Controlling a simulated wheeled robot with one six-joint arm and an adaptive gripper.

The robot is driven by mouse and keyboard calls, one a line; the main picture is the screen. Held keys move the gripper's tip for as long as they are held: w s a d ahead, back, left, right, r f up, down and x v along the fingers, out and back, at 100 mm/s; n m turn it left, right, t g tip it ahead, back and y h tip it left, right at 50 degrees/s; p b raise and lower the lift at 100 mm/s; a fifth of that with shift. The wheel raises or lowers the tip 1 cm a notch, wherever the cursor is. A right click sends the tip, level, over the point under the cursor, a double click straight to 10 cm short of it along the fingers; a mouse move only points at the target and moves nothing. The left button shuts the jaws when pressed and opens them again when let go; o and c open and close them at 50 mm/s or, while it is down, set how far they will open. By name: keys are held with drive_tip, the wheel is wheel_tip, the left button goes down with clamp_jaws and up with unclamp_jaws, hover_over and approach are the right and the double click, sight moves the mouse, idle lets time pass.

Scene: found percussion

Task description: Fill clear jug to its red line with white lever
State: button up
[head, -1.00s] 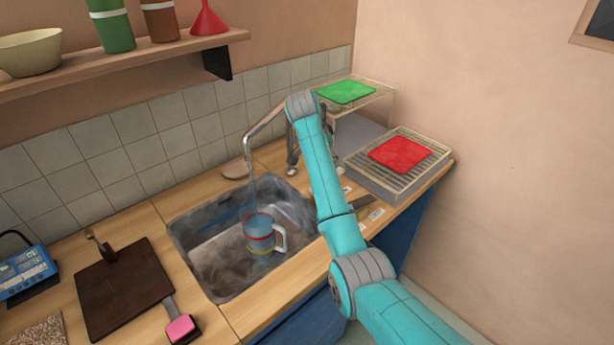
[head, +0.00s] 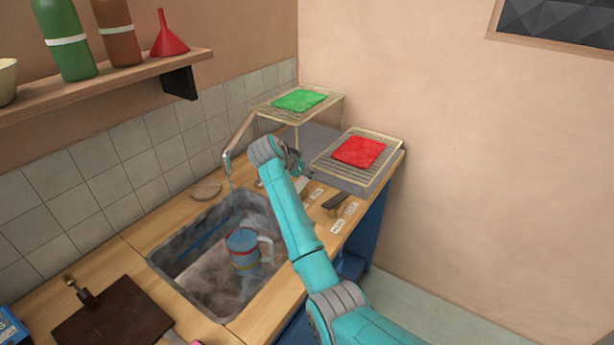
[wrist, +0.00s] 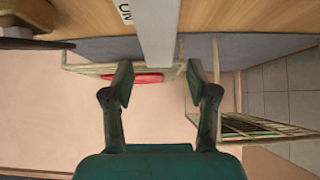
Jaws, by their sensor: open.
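The clear jug (head: 243,250) stands upright in the sink, with a red line around its side, a yellow band near its base and a pale handle on its right. It looks bluish inside; I cannot tell the water level against the red line. A thin pale streak shows below the tap spout (head: 228,158). The white lever (head: 302,185) is on the counter right of the sink. In the wrist view the white lever (wrist: 158,30) reaches down between the fingers of my gripper (wrist: 160,82), which is open. My gripper is small and partly hidden in the head view.
A dark lever (head: 335,201) lies right of the white one, with small labels nearby. Wire racks hold a red cloth (head: 358,151) and a green cloth (head: 299,100). The sink rim (head: 165,262) and a dark board (head: 115,318) are at left.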

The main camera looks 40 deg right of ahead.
drive_tip(key=shift+x, duration=1.95)
drive_tip(key=shift+c, duration=0.2)
